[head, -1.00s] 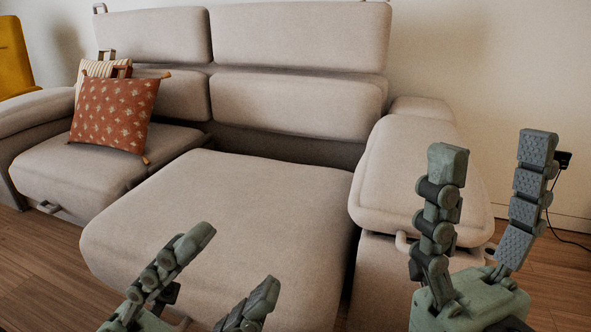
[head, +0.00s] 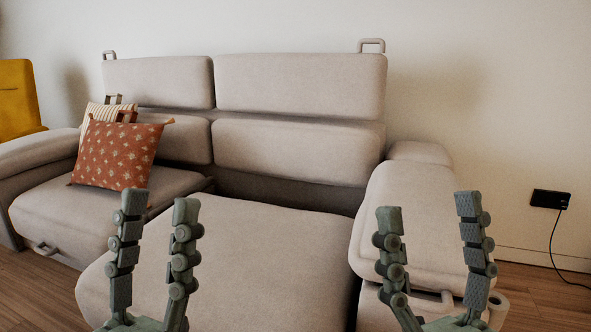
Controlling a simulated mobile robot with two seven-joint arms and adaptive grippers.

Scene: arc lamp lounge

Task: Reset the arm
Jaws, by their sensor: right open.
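My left gripper (head: 157,225) stands upright at the lower left of the head view, in front of the sofa (head: 270,240). Its two jointed fingers are apart with nothing between them. My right gripper (head: 430,222) stands upright at the lower right, in front of the sofa's right armrest (head: 408,205). Its fingers are spread wide and empty. The grippers are at about the same height and hide parts of the sofa's seats and armrest.
A red patterned cushion (head: 118,157) leans at the sofa's left end, with a striped cushion (head: 97,112) behind it. A yellow chair (head: 16,100) stands at the far left. A black wall device (head: 550,199) with a cable is at right. Wooden floor (head: 540,300) shows at the lower right.

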